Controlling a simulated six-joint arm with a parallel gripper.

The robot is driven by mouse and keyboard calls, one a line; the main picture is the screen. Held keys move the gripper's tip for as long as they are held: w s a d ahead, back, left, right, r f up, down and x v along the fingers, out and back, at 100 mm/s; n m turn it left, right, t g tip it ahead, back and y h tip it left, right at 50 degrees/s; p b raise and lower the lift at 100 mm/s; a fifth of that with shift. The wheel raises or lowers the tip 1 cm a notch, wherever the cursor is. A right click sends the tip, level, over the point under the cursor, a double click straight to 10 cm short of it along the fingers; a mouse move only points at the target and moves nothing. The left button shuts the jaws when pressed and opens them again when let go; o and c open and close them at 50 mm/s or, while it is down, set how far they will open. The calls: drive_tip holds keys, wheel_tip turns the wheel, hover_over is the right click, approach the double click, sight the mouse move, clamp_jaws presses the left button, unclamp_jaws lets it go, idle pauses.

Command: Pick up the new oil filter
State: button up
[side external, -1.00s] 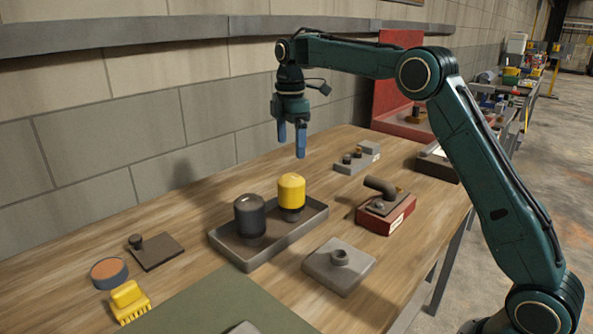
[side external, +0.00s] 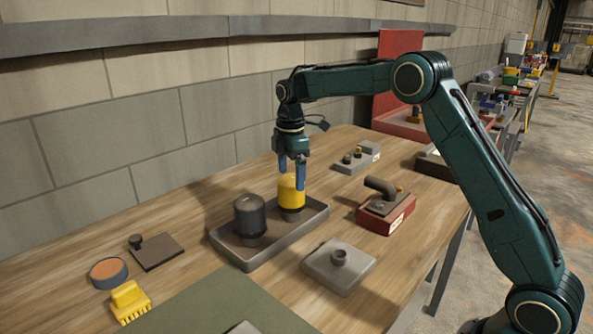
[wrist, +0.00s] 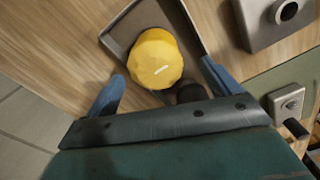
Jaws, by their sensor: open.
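The yellow oil filter (side external: 291,194) stands upright in a grey tray (side external: 278,242), next to a dark, dirty-looking filter (side external: 250,216). In the wrist view the yellow filter (wrist: 155,58) shows from above, ahead of and between the two blue fingers of my gripper (wrist: 163,85). The dark filter (wrist: 191,91) is mostly hidden behind my gripper there. I cannot tell whether the fingers touch the yellow filter.
A grey block with a round fitting (side external: 339,266) lies right of the tray. A red box with a pipe elbow (side external: 386,208) is behind it. A yellow brush (side external: 129,301), an orange-topped puck (side external: 109,272) and a dark plate (side external: 157,252) lie at left. Bare wood surrounds the tray.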

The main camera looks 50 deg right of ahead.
sight(291, 176)
drive_tip(key=shift+f, duration=0.1)
drive_tip(key=f, duration=0.3)
drive_tip(key=shift+w+d+f, duration=0.2)
drive_tip(key=shift+d, duration=0.05)
drive_tip(key=shift+f, duration=0.8)
drive_tip(key=shift+c, duration=0.4)
drive_tip(key=shift+r, duration=0.1)
drive_tip(key=c, duration=1.2)
drive_tip(key=shift+r, duration=0.15)
wheel_tip(291, 176, up, 20)
drive_tip(key=shift+f, duration=0.2)
